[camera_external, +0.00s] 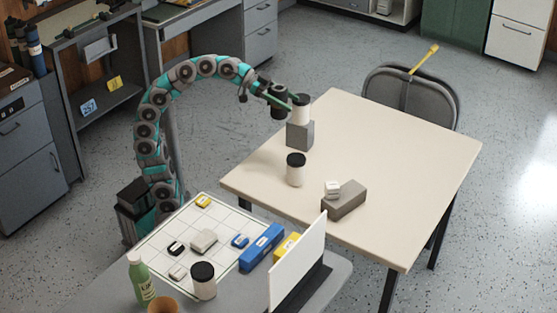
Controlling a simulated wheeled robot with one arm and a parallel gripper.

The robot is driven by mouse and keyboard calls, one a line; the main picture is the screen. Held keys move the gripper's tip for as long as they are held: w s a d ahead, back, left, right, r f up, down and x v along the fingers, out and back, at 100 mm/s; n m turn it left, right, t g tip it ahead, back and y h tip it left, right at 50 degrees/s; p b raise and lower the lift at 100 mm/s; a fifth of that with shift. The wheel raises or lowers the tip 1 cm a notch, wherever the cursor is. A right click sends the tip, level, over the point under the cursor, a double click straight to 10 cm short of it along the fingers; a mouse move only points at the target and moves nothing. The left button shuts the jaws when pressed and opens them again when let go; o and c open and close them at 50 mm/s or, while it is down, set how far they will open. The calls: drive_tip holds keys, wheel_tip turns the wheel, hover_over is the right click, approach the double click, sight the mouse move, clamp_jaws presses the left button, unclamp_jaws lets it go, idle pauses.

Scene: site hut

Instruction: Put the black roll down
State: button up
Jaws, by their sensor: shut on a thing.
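My gripper (277,102) is at the end of the teal and grey arm, over the left back part of the beige table. It is shut on a dark upright cylinder, which looks like the black roll (279,89). A green finger crosses the roll's middle and hides part of it. The roll is close to the left of a white jar with a black lid (300,112), which stands on a grey block (300,135). I cannot tell whether the roll touches the jar or block.
The beige table (400,170) is bare on its right and back. Another black-lidded jar (295,172) and a grey box with a white piece on top (344,202) stand nearer its front. A gridded board (150,240) with small items lies in front. A chair (415,95) stands behind.

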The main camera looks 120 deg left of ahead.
drive_tip(key=w+a+m+h+p, duration=0.1)
drive_tip(key=w+a+m+h, duration=0.15)
drive_tip(key=a, duration=0.55)
drive_tip(key=w+a+m+h+p, duration=0.1)
drive_tip(key=w+a+h, duration=0.1)
drive_tip(key=w+a, duration=0.35)
drive_tip(key=s+a+f+m+h, duration=0.2)
drive_tip(key=s+a+f, duration=0.7)
drive_tip(key=a+f, duration=0.35)
drive_tip(key=shift+w+a+f+b, duration=0.15)
drive_tip(key=shift+f+b, duration=0.15)
drive_tip(key=shift+f, duration=1.05)
drive_tip(key=shift+a+f+b, duration=0.1)
drive_tip(key=shift+f+b, duration=0.15)
drive_tip(key=shift+f, duration=1.15)
drive_tip(key=shift+w+a+f+b, duration=0.15)
drive_tip(key=shift+f+b, duration=0.15)
drive_tip(key=shift+f, duration=1.05)
drive_tip(key=shift+f, duration=0.2)
drive_tip(key=o, duration=1.5)
